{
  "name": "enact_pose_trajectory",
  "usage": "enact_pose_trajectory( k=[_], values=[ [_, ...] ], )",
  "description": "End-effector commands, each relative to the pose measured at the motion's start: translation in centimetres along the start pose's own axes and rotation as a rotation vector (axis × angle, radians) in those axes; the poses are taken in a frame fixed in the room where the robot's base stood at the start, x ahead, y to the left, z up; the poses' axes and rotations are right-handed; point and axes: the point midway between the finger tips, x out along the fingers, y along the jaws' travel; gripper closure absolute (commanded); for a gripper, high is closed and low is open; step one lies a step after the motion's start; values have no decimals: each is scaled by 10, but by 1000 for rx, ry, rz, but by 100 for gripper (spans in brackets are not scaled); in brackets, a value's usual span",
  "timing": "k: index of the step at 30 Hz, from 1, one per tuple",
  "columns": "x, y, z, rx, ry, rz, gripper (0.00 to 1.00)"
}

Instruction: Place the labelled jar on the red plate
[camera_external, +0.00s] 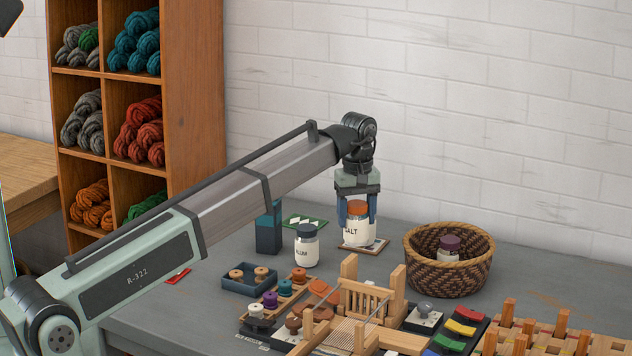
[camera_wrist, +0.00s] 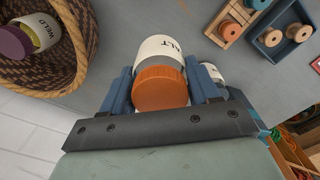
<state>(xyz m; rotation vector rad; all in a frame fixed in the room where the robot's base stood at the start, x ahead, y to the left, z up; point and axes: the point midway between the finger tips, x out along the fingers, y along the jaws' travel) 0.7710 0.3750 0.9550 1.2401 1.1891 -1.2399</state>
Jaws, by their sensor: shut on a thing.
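My gripper (camera_external: 357,212) is shut on a white jar (camera_external: 355,232) with an orange lid and the letters "ALT" or "SALT". In the wrist view the jar (camera_wrist: 158,50) sits between the blue fingers, lid towards me. It is upright over a small brown-edged card or tile (camera_external: 378,246); I cannot tell whether it touches. A second jar (camera_external: 306,248), marked "ALUM", stands to the left.
The basket (camera_external: 425,272) is right of my gripper. A wooden loom (camera_external: 349,312) and coloured blocks fill the front.

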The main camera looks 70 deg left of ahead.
Motion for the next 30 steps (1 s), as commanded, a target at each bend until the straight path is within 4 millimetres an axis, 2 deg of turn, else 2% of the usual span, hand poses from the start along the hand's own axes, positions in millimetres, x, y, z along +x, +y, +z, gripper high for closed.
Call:
enact_pose_trajectory(
  k=[7,15,23,26,30],
  values=[
    [-16,1,0,0,1,1,78],
    [-61,1,-1,0,1,2,78],
    [-60,-50,-32,-8,0,0,78],
    [-60,-78,-48,-11,0,0,78],
    [-61,-124,-71,-17,1,1,78]
  ],
)
